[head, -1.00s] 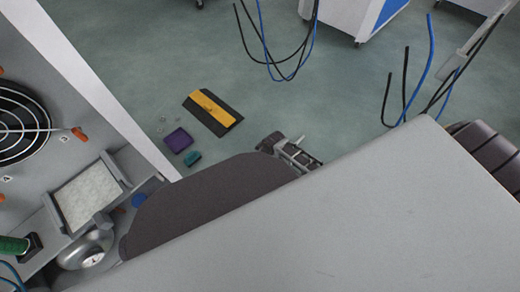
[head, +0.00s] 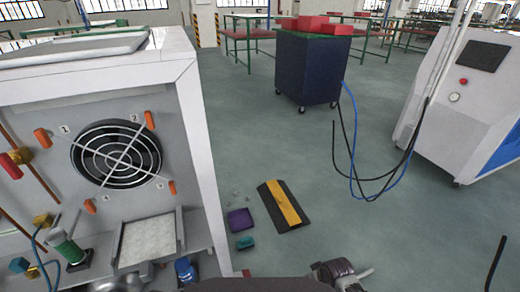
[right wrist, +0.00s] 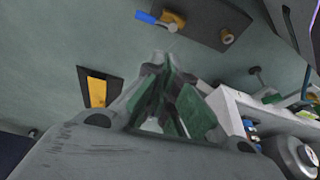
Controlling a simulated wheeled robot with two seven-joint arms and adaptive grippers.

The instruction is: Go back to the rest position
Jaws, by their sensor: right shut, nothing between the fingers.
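My right gripper (right wrist: 160,62) shows in the right wrist view with its green-padded fingers converging at the tips, shut and holding nothing. In the head view part of a gripper (head: 345,272) shows at the bottom edge, over the floor to the right of the generator, apart from it. It looks like my right one. The white gas generator (head: 187,120) stands at the left with a round fan (head: 115,155), numbered orange handles and a pale filter panel (head: 148,242). My left gripper is not in view.
A yellow-black ramp (head: 285,205), a purple box (head: 240,220) and a teal box (head: 245,242) lie on the floor. A dark cart (head: 308,70) with red boxes and a white machine (head: 455,110) with hanging cables stand farther back. Open floor lies between them.

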